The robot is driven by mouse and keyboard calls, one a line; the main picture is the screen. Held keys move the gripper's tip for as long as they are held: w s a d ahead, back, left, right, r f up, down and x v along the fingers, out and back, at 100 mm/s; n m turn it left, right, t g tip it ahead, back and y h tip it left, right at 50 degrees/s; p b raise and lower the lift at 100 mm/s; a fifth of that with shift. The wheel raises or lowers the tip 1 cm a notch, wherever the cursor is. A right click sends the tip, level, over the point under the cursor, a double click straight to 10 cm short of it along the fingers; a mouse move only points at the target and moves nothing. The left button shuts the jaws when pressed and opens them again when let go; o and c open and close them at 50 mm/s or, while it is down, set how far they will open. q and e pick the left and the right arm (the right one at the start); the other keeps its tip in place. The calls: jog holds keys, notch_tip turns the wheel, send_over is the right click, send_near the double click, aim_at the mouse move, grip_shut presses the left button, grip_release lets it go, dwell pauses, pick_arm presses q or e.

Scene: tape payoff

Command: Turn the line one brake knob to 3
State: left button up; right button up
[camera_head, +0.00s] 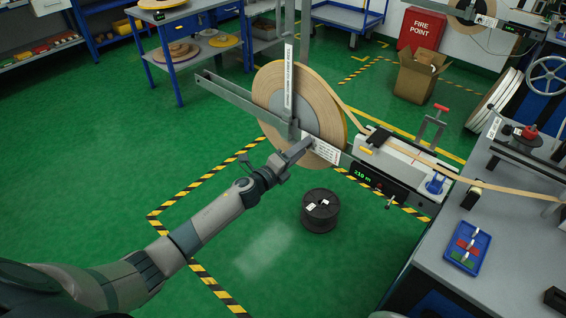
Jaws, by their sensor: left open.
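My left gripper (303,148) reaches in from the lower left, its fingers in front of the lower part of a large tan tape reel (330,95). The reel hangs upright on a grey stand (245,97) with an upright post. A white label plate (321,148) with small print sits right beside my fingertips. I cannot make out the brake knob or its scale; the gripper may cover it. The gap between the fingers is hard to see at this angle, and nothing shows held. My right gripper is not in view.
Tape runs from the reel over a counter unit (375,180) reading 210 m to the right bench (520,220). A black spool (320,211) stands on the floor below my left gripper. A blue tray (466,248) lies on the bench. The green floor at left is clear.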

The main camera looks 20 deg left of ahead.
pick_arm(q)
jog(key=b+v, duration=0.1)
jog(key=v, duration=1.6)
jog(key=shift+b, duration=0.4)
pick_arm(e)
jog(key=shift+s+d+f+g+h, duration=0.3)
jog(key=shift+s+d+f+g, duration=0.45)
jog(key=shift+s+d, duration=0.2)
pick_arm(q)
jog(key=shift+s+a, duration=0.1)
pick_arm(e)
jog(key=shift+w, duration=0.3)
